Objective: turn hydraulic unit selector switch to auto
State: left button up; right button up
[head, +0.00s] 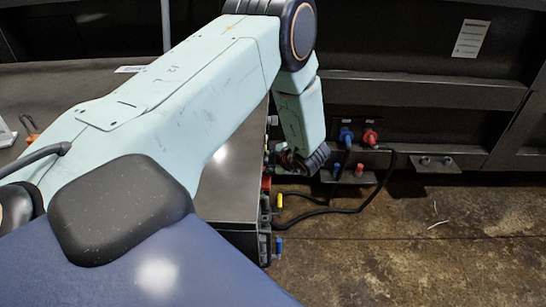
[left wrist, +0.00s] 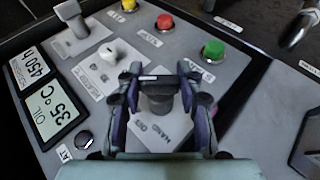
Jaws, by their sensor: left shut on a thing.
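In the left wrist view, the dark selector switch (left wrist: 158,103) sits on the grey control panel (left wrist: 75,148), with a label reading HAND below it. Its handle is between the fingers of my left gripper (left wrist: 160,80), which is shut on it. The fingers hide the handle's sides, and I cannot tell exactly which position it points to. In the head view, my left gripper (head: 300,160) is at the side of the hydraulic unit (head: 233,180); the switch is hidden there. My right gripper is not in view.
The panel also carries a red button (left wrist: 165,22), a green button (left wrist: 213,50), a pale knob (left wrist: 115,51) and a display (left wrist: 55,108). In the head view, a black cable (head: 345,209) loops beside the unit. Blue (head: 345,137) and red (head: 370,137) connectors stand behind. The floor at right is mostly clear.

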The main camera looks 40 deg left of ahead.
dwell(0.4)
pick_arm(q)
jog(key=o, duration=1.2)
jog(key=v, duration=1.2)
